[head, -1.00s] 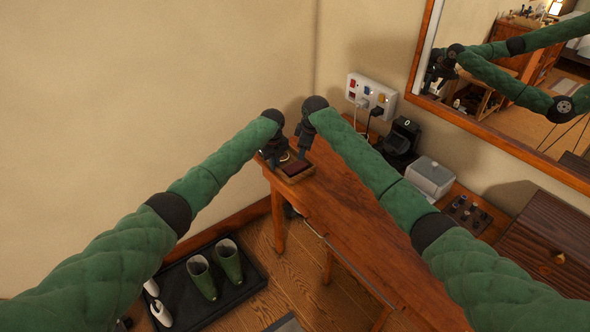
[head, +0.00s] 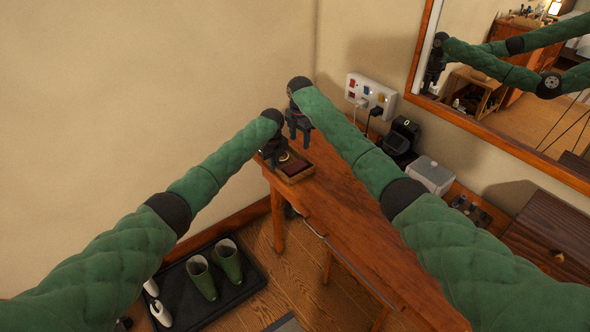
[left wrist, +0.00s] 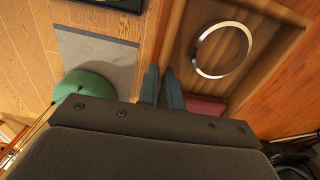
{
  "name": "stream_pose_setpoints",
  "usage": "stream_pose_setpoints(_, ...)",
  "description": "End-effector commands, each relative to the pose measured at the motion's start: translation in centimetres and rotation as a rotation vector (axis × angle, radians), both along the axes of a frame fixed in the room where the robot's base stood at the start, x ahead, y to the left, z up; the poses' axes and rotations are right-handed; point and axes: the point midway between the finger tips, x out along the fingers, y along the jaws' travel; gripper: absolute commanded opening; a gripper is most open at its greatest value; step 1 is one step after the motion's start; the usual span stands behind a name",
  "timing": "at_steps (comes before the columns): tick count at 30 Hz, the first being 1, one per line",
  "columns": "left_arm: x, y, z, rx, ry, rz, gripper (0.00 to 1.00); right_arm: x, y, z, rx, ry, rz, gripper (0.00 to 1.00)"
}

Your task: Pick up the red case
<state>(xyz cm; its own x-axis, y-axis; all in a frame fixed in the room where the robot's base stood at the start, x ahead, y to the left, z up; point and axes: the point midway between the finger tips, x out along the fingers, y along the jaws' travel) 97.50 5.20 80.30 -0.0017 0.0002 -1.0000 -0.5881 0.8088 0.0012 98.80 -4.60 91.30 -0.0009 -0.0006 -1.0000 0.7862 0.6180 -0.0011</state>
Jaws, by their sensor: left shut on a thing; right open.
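The dark red case (head: 297,168) lies in a small wooden tray (head: 303,178) at the far end of the wooden table. Part of the case shows in the left wrist view (left wrist: 205,106), beside a silver ring in the tray (left wrist: 262,75). My left gripper (head: 270,158) is at the tray's left side. In the left wrist view its fingers (left wrist: 160,86) are shut on the tray's side wall, and the case is just right of them. My right gripper (head: 300,138) is open and empty, above the tray and apart from the case.
A socket panel (head: 371,95) is on the wall, with a dark device (head: 401,138) and a grey box (head: 430,176) near it. A mirror (head: 500,75) hangs at right. Green boots (head: 228,268) stand on a floor mat. The table's middle is clear.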

Motion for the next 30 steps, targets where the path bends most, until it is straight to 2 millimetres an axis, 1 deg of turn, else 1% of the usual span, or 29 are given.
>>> stream_pose_setpoints(1, 0.0, 0.0, 0.0, -0.001, -0.001, 0.0, 0.0, -0.1, 0.0, -1.0, -0.001, 0.003, -0.001, 0.56)
stream_pose_setpoints(3, 0.0, 0.0, 0.0, -0.001, -0.001, 0.0, 0.0, -0.1, 0.0, -2.1, -0.001, 0.003, -0.001, 0.56)
stream_pose_setpoints(9, 0.0, 0.0, 0.1, -0.001, -0.001, 0.0, 0.0, 0.0, 0.0, -4.8, 0.001, 0.001, -0.003, 0.56)
stream_pose_setpoints(19, 0.0, 0.0, 0.0, 0.0, 0.0, 0.0, 0.0, -0.1, -0.1, -6.7, 0.001, 0.001, -0.002, 0.56)
stream_pose_setpoints(27, 0.0, 0.0, 0.0, 0.0, 0.0, 0.0, 0.0, -0.3, -0.3, -10.2, 0.0, 0.002, -0.004, 0.56)
stream_pose_setpoints(30, 0.0, 0.0, 0.1, 0.0, 0.0, 0.0, 0.0, -0.3, -0.3, -10.9, 0.001, 0.001, -0.003, 0.56)
